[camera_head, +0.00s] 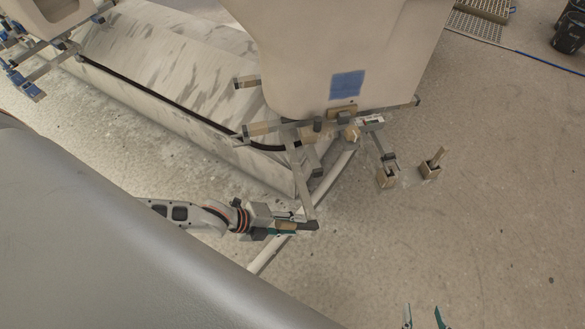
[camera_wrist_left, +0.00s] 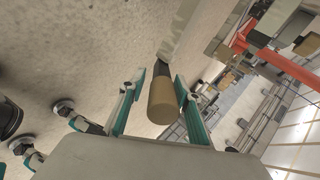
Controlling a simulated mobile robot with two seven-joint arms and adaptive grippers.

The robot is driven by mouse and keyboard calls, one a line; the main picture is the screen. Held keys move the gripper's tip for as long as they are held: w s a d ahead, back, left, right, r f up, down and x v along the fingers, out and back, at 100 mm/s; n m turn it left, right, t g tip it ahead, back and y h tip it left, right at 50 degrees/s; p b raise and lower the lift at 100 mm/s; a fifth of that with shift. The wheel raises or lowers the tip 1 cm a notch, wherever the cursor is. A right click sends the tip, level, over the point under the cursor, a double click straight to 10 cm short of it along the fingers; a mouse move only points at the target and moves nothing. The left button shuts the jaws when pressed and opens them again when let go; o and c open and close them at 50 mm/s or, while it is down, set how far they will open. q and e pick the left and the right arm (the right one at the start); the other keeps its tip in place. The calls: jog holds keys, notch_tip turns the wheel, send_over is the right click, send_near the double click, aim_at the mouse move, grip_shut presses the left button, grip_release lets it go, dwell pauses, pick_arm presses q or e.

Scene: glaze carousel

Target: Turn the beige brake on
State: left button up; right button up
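A lever with a beige cylindrical handle (camera_wrist_left: 163,103) shows in the left wrist view. Its grey arm (camera_wrist_left: 181,30) runs up from a dark joint behind the handle. In the head view the grey arm (camera_head: 303,190) hangs from the frame below the large beige tub. My left gripper (camera_head: 290,225) is at the lower end of this arm. In the left wrist view its teal fingers (camera_wrist_left: 160,108) stand apart on either side of the handle, with a gap on the left. My right gripper (camera_head: 424,316) shows only its two separated fingertips at the bottom edge.
The large beige tub (camera_head: 345,55) bears a blue square (camera_head: 347,85). A white curved tube (camera_head: 266,255) passes near my left gripper. Two beige-block pedals or levers (camera_head: 431,165) stand right of the frame. Speckled floor at right is mostly clear. Dark buckets (camera_head: 570,32) stand top right.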

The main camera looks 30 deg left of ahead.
aim_at(277, 224)
dwell(0.3)
pick_arm(q)
jog(key=shift+a+r, duration=0.15)
jog(key=v, duration=1)
jog(key=shift+s+a, duration=0.1)
jog(key=shift+s, duration=0.1)
jog(key=shift+s+a+r, duration=0.3)
jog(key=shift+a+r, duration=0.05)
jog(key=shift+r, duration=0.15)
